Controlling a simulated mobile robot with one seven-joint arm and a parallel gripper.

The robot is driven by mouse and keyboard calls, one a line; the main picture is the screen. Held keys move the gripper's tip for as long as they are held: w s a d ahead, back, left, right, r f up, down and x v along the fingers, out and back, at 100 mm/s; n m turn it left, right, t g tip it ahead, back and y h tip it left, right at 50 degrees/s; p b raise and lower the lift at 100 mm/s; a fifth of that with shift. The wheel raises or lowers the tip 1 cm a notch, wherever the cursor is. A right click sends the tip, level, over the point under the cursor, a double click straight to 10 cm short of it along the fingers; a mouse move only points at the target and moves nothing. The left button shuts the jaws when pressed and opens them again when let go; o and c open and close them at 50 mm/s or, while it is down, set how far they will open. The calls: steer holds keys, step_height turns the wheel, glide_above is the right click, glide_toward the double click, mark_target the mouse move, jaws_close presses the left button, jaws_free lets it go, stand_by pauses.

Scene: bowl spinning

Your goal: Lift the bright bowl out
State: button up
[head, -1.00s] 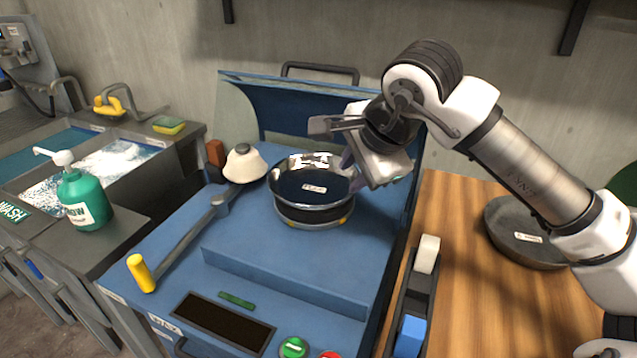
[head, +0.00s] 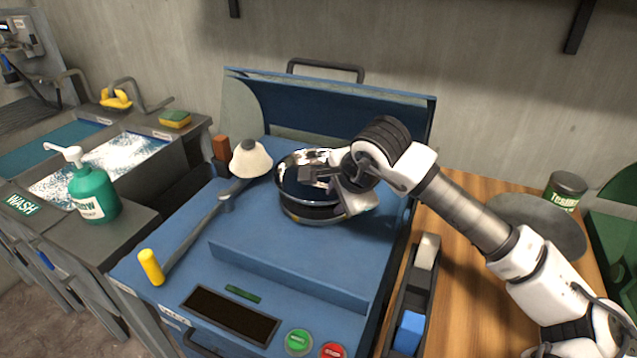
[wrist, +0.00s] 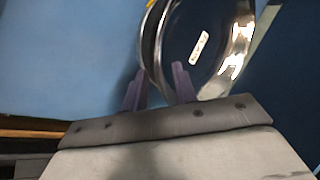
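The bright bowl (head: 291,182) is a shiny metal bowl with a dark inside, sitting on a dark round holder (head: 312,213) on the blue machine. My gripper (head: 337,186) is at the bowl's right side in the head view and hides part of it. In the wrist view my gripper's two purple fingers (wrist: 158,82) are apart, one outside the bowl and one over its inside. The rim of the bowl (wrist: 153,75) passes between them. A pale label (wrist: 199,47) lies inside the bowl. I cannot tell whether the fingers touch the wall.
The blue machine's raised lid (head: 330,105) stands behind the bowl. A dark pan (head: 545,225) and a tin (head: 565,190) are on the wooden bench at right.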

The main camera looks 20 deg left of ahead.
steer(key=shift+c, duration=0.3)
jaws_close()
steer(key=shift+r, duration=0.15)
